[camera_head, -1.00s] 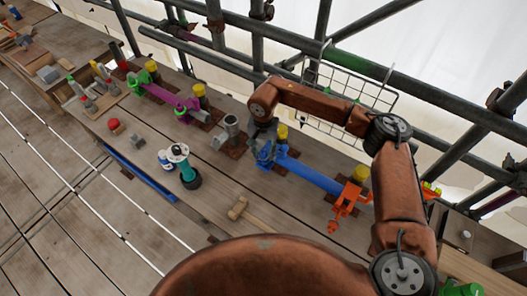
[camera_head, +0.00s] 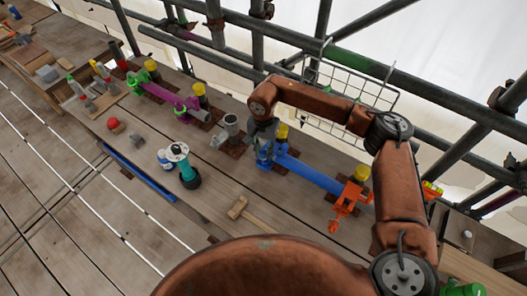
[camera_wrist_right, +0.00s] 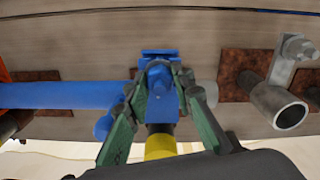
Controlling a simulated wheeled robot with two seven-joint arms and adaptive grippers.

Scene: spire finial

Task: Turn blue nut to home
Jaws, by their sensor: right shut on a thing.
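A blue clamp (camera_head: 264,160) with its nut sits at the left end of a blue tube (camera_head: 318,178). My right gripper (camera_head: 262,140) reaches down onto the clamp from above; the arm hides part of it. In the right wrist view, the green fingers of my right gripper (camera_wrist_right: 164,82) stand on both sides of the blue nut (camera_wrist_right: 160,78), closed on it. The fingers and blue parts overlap, so the nut's exact angle is hard to read. My left gripper is not in view.
An orange clamp (camera_head: 348,200) holds the tube's right end. A grey pipe stub (camera_head: 231,127) stands left of the blue clamp, and a yellow-topped post (camera_head: 282,132) stands close behind it.

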